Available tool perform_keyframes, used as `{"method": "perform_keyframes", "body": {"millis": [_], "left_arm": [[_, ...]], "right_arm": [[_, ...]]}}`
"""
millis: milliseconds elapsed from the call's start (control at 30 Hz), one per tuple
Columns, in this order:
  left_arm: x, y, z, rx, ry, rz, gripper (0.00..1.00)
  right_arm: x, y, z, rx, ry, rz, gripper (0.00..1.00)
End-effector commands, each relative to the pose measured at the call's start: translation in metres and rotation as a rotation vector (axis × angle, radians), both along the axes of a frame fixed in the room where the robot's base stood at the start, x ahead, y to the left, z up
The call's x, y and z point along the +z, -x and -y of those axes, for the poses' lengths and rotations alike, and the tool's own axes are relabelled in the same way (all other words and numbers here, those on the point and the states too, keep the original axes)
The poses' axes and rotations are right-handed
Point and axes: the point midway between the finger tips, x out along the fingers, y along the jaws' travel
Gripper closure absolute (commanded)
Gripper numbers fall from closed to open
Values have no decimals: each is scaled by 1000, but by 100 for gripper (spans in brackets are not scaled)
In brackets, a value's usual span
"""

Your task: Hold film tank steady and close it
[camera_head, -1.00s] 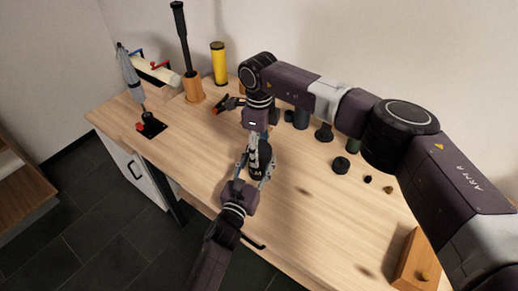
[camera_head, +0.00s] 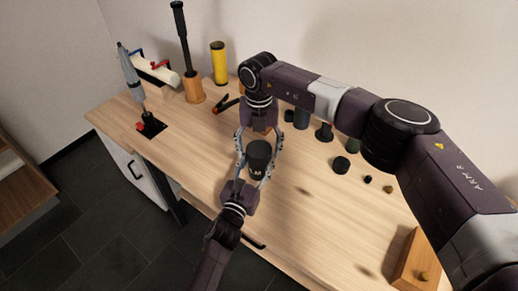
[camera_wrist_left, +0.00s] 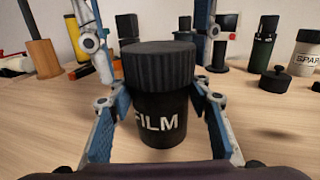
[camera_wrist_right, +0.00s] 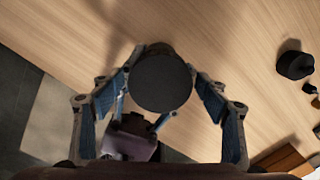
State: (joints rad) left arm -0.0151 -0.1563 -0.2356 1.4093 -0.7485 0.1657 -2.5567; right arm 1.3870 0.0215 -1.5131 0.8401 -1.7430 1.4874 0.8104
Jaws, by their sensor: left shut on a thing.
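The film tank (camera_head: 258,171) is a black upright cylinder with white lettering. In the left wrist view the tank body (camera_wrist_left: 163,120) has a ribbed dark lid (camera_wrist_left: 158,62) sitting level on it, with no gap that I can see. My left gripper (camera_wrist_left: 160,104) is shut on the body, one blue pad on each side. My right gripper (camera_head: 258,146) points down from above, its fingers spread wide around the lid without visibly gripping it. The right wrist view looks down on the lid's round top (camera_wrist_right: 162,83) between the open fingers.
Dark containers and loose caps (camera_head: 341,164) lie to the right. A wooden box (camera_head: 414,257) is at the right edge. The front right tabletop is mostly clear.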

Motion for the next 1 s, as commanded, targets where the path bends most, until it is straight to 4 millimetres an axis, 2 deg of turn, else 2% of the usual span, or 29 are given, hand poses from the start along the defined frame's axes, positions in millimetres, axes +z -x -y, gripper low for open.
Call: {"method": "perform_keyframes", "body": {"millis": [333,700,1000], "left_arm": [[0,0,0,0,0,-1,100],[0,0,0,0,0,-1,100],[0,0,0,0,0,-1,100]], "right_arm": [[4,0,0,1,0,1,30],[44,0,0,1,1,1,30],[45,0,0,5,0,0,33]]}}
